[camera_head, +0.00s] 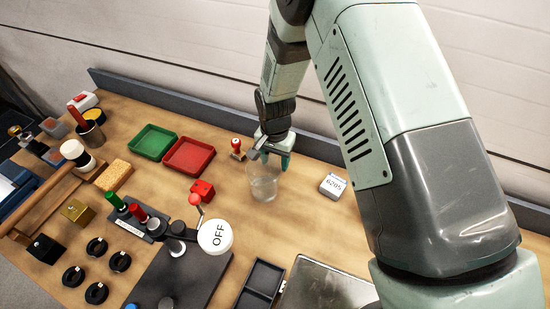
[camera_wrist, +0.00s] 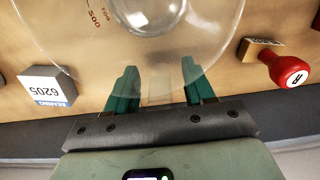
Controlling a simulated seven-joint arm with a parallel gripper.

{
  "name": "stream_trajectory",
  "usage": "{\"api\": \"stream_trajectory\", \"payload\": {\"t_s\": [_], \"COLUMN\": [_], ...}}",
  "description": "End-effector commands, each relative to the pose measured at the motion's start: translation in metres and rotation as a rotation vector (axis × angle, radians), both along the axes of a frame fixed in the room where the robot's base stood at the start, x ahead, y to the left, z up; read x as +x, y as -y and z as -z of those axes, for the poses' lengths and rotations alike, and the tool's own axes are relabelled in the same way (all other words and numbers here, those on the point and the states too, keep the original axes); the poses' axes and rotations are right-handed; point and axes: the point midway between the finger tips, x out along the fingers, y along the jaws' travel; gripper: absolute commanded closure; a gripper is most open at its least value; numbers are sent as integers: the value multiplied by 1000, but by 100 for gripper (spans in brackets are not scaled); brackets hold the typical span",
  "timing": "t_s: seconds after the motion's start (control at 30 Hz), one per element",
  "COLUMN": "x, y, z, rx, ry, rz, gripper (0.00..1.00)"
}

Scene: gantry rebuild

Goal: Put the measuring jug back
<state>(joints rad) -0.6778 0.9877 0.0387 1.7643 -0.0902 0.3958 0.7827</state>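The measuring jug (camera_head: 263,184) is clear and stands upright on the wooden bench, right of the red tray. In the wrist view the jug (camera_wrist: 90,45) fills the top, with its round rim and red markings showing. My gripper (camera_head: 271,158) points down at the jug's far side, close to the rim. In the wrist view the green fingertips of my gripper (camera_wrist: 160,82) are apart. A faint clear part of the jug shows between them, possibly its handle; I cannot tell whether either finger touches it.
A red-knobbed stamp (camera_head: 237,149) stands just left of my gripper. A box marked 6205 (camera_head: 332,186) lies to the right. Red (camera_head: 189,156) and green (camera_head: 153,142) trays are left.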

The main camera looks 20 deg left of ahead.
Motion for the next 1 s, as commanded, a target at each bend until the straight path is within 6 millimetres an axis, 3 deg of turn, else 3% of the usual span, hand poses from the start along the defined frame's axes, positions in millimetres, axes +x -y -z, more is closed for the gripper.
{"api": "stream_trajectory", "payload": {"t_s": [0.3, 0.7, 1.0], "x": [0, 1, 0], "y": [0, -1, 0], "z": [-9, -90, -121], "rx": [1, 2, 0], "ry": [1, 3, -1], "rz": [0, 0, 0], "gripper": [47, 47, 47]}}
